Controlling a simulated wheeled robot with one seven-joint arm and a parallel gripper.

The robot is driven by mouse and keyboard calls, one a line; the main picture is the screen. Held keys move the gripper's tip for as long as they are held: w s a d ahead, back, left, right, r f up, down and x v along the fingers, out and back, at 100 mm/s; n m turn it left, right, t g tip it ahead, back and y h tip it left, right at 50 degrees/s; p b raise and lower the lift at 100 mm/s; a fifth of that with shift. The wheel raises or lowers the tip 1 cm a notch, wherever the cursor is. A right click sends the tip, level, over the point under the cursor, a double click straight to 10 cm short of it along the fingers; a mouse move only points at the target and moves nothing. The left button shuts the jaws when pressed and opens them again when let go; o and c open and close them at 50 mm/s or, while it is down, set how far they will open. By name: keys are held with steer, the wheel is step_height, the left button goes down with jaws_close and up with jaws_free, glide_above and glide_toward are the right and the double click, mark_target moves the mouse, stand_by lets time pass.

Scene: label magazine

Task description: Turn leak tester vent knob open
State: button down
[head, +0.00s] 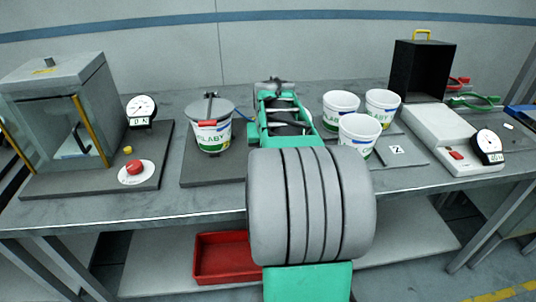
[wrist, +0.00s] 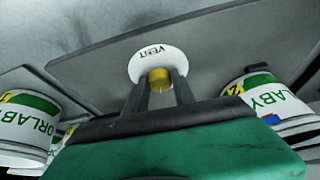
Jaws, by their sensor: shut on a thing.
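The yellow vent knob (wrist: 159,78) stands on a white round plate marked VENT (wrist: 150,56) in the wrist view. My gripper (wrist: 161,84) has one dark finger on each side of the knob and is shut on it. The knob's turn position is hard to read. In the head view my green arm hides the knob, and the gripper's fingertips are not clear. A labelled cup (head: 211,138) under a grey lid with a red-tipped clamp (head: 208,108) stands on a dark base plate (head: 199,172), left of my arm.
Several white cups (head: 358,134) stand right of my arm; labelled cups flank the gripper in the wrist view (wrist: 28,125). A glass-sided chamber (head: 62,125) with a red button (head: 135,167) is at left. A white device with a dial (head: 488,146) is at right.

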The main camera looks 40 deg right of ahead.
steer(key=m, duration=0.2)
steer(key=m+g+h, duration=0.1)
steer(key=m, duration=0.2)
steer(key=shift+w+a+r, duration=0.1)
steer(key=shift+w, duration=0.05)
steer(key=shift+g, duration=0.3)
steer(key=c, duration=1.1)
jaws_free()
steer(key=shift+o, duration=0.2)
steer(key=v, duration=0.7)
steer(key=shift+a+r+p, duration=0.2)
steer(key=shift+r+p, duration=0.1)
steer(key=shift+a, duration=0.1)
